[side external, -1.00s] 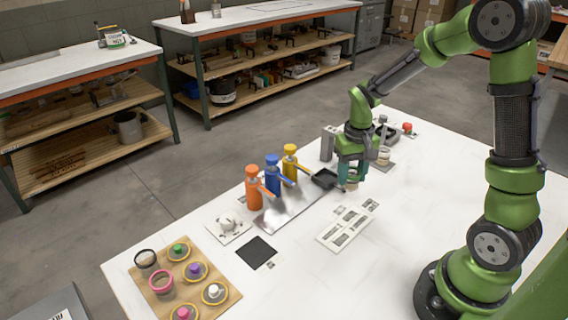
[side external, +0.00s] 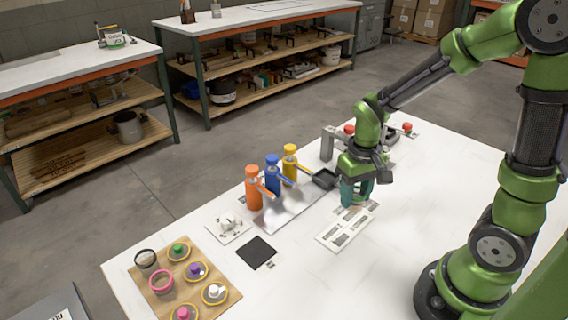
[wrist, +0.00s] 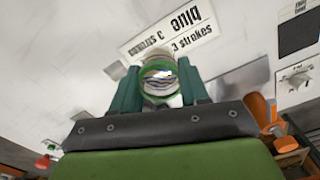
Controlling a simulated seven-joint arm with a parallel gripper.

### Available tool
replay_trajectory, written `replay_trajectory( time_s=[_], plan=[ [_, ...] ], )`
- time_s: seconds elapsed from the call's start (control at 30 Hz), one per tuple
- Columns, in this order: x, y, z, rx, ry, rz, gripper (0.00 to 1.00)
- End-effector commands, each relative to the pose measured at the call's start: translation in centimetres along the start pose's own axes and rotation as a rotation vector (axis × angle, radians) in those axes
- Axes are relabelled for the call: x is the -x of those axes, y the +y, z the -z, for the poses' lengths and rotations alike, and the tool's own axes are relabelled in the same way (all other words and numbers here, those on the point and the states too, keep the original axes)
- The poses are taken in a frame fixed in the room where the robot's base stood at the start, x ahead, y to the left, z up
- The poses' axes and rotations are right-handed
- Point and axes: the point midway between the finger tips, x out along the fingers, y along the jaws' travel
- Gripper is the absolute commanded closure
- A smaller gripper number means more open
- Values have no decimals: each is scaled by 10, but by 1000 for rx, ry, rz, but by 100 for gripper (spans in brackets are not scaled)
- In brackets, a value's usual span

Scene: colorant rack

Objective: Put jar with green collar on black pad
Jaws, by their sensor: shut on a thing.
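My gripper (side external: 356,193) is shut on the jar with the green collar (wrist: 158,72), which shows between the teal fingers in the wrist view. The jar's mouth faces the wrist camera, with coloured swirls inside. In the side view the fingers mostly hide the jar, low over the printed cards (side external: 345,228); I cannot tell whether it touches the table. The black pad (side external: 257,252) lies flat and bare to the left and nearer the front. It also shows at the upper right of the wrist view (wrist: 297,36).
Orange (side external: 254,188), blue (side external: 272,174) and yellow (side external: 290,163) dispensers stand along a metal tray (side external: 285,212). A white device (side external: 229,225) sits behind the pad. A wooden board (side external: 222,303) with jars and lids is at the front left. The table between cards and pad is clear.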

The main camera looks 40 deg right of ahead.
Motion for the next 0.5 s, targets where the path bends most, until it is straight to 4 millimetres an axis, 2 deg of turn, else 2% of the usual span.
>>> replay_trajectory(
  time_s=[0.1,0.3,0.5],
  plan=[
    [-1,-36,-16,145,-1,1,86],
    [-3,-90,-54,402,-2,1,86],
    [-5,-117,-83,571,-2,-1,86]
  ],
)
